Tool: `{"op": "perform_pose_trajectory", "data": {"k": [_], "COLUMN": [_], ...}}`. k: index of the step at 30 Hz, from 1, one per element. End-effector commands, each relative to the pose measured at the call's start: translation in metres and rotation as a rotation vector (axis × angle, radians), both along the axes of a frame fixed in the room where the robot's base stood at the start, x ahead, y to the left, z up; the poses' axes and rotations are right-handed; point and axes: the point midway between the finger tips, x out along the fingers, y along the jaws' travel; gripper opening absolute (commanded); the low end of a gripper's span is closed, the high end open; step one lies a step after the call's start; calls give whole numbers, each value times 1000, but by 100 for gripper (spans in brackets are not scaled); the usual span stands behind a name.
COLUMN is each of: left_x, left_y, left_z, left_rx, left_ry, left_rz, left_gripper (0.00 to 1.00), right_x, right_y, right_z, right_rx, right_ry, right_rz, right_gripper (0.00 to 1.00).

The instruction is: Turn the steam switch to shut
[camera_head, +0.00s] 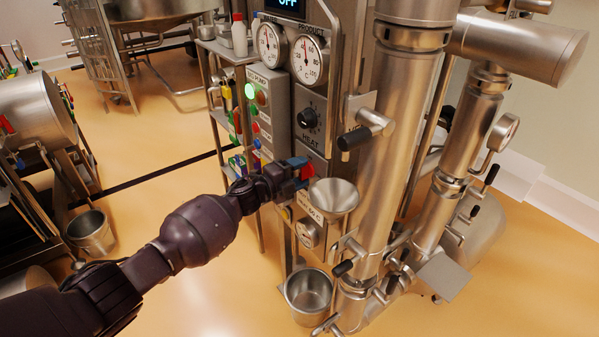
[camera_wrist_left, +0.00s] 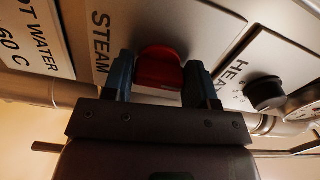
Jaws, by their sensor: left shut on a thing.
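The red steam switch (camera_head: 307,172) sits on the metal control panel, below the black HEAT knob (camera_head: 308,117). In the left wrist view the red switch (camera_wrist_left: 160,68) stands beside the word STEAM, between the blue fingers of my left gripper (camera_wrist_left: 162,80). In the head view my left gripper (camera_head: 300,169) reaches the panel from the left and is shut on the switch. The fingers partly cover the switch, and I cannot read its position. My right gripper is in neither view.
A metal funnel (camera_head: 334,196) is close to the right of my gripper. A large vertical steel pipe (camera_head: 395,130) with handles stands to the right. Two gauges (camera_head: 308,60) are above. A metal bucket (camera_head: 308,292) is below.

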Motion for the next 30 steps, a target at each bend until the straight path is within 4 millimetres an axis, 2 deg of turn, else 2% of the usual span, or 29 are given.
{"op": "perform_pose_trajectory", "data": {"k": [5,6,10,21,26,30], "left_x": [0,0,0,-3,-16,-31], "left_y": [0,0,0,5,22,44], "left_z": [0,0,0,0,1,1], "left_rx": [-2,-3,-1,0,2,2], "left_ry": [2,2,2,0,0,-1], "left_rz": [0,0,0,1,2,2], "left_gripper": [29,57,77,77,77,77], "right_x": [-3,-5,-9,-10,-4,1], "right_y": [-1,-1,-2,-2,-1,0], "right_z": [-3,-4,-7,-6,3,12], "right_rx": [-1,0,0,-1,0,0], "right_ry": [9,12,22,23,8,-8], "right_rz": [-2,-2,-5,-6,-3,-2], "right_gripper": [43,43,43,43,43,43]}}
